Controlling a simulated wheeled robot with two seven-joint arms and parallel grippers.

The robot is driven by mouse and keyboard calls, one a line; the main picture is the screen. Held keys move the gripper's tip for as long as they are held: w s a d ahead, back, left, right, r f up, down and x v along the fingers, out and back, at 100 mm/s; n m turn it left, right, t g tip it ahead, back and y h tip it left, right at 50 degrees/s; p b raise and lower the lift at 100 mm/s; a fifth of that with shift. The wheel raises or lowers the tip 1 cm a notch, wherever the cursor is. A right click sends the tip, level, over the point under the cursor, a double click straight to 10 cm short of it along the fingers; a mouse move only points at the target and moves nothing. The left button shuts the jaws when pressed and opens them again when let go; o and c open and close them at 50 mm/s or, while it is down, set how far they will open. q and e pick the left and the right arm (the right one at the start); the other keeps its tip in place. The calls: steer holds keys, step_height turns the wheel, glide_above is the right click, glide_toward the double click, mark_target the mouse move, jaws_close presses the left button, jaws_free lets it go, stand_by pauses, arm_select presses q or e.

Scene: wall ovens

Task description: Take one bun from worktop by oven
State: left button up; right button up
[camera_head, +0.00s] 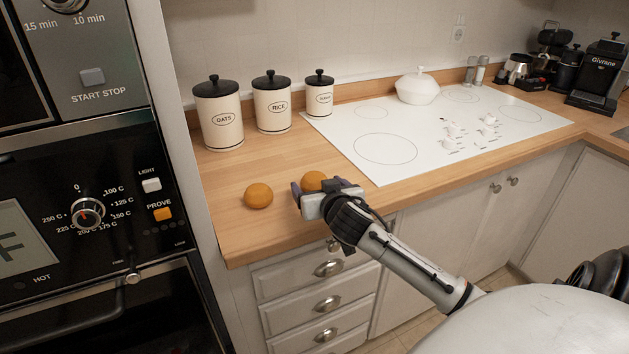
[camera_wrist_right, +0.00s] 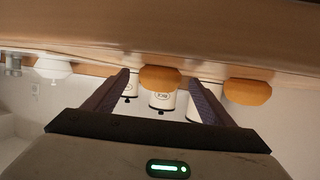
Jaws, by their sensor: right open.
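Two round orange-brown buns rest on the wooden worktop (camera_head: 240,170) by the oven. The left bun (camera_head: 258,196) is clear of my gripper. The right bun (camera_head: 314,180) is partly hidden behind my right gripper (camera_head: 318,188) in the head view. In the right wrist view, which is upside down, the near bun (camera_wrist_right: 160,78) shows between the open fingers of my right gripper (camera_wrist_right: 160,95). The other bun (camera_wrist_right: 248,92) is outside the fingers, to the right. I cannot tell whether a finger touches the bun. My left gripper is not in view.
Canisters marked oats (camera_head: 219,115) and rice (camera_head: 272,104), and a smaller one (camera_head: 319,95), stand behind the buns. The white hob (camera_head: 430,125) with a lidded pot (camera_head: 417,88) lies to the right. The oven (camera_head: 85,210) is at the left; drawers (camera_head: 310,278) are below.

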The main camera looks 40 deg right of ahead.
steer(key=shift+x, duration=0.75)
steer(key=c, duration=1.2)
steer(key=shift+o, duration=0.2)
